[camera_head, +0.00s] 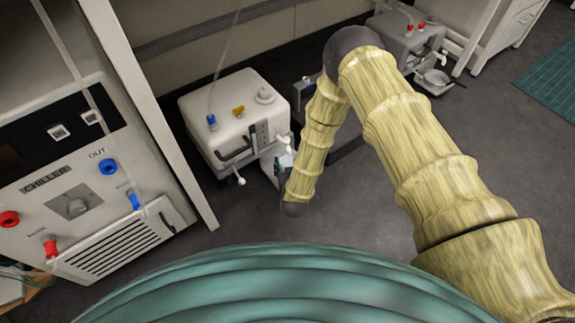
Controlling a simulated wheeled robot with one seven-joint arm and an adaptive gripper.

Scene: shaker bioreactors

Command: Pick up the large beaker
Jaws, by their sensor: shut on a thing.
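I cannot make out the large beaker in this view. My arm, with a pale wood-like surface, comes in from the lower right, bends at a dark elbow and reaches down to a dark rounded joint near the middle. My gripper's fingers do not show, so I cannot see what is between them. A small pale bluish-grey piece (284,163) shows just left of the lower arm, partly hidden by it; I cannot tell what it is.
A white boxy unit (216,110) with blue and yellow fittings stands left of the arm. A chiller panel (75,207) is at the left. A similar unit (405,35) and a white cabinet (518,22) stand at the back right. Grey floor (375,210) is open beyond.

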